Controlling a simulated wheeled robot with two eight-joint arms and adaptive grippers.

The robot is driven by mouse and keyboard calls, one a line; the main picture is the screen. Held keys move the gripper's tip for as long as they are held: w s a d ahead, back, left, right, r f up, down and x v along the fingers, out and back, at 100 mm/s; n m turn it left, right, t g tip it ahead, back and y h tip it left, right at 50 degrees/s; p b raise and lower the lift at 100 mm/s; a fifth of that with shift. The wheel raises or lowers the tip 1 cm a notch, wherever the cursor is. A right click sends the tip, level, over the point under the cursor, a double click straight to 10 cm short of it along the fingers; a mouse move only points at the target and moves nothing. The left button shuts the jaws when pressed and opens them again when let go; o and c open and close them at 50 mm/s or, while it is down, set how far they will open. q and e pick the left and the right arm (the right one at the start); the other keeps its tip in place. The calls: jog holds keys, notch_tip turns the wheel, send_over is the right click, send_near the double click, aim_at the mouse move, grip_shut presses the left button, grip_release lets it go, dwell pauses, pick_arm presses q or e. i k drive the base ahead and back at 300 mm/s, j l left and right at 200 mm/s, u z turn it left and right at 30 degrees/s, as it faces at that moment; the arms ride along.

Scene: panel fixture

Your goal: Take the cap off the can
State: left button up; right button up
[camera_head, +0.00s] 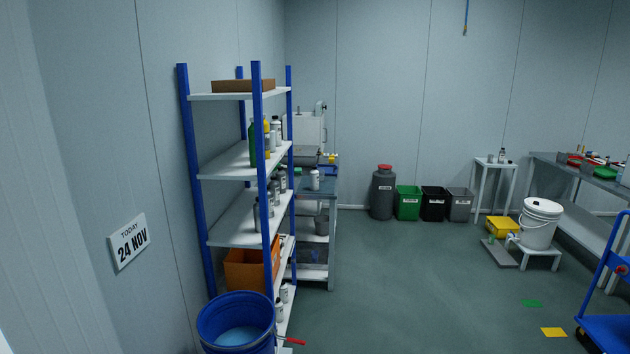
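A dark grey can (382,193) with a red cap (384,168) stands upright on the floor against the back wall. The cap sits on top of the can. A white label shows on the can's front, too small to read. Neither of my grippers is in this view, and the can is well across the room.
Green, black and grey bins (433,203) stand right of the can. A blue-post shelf (233,160) and a blue drum (237,318) are at the left. A blue trolley (608,325) is at the right. The middle floor is clear.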

aim_at(314, 175)
jog(key=i+l+z, duration=0.15)
jog(key=i+z, duration=0.25)
jog(key=i, duration=0.15)
jog(key=i+l+z, duration=0.15)
jog(key=i, duration=2.15)
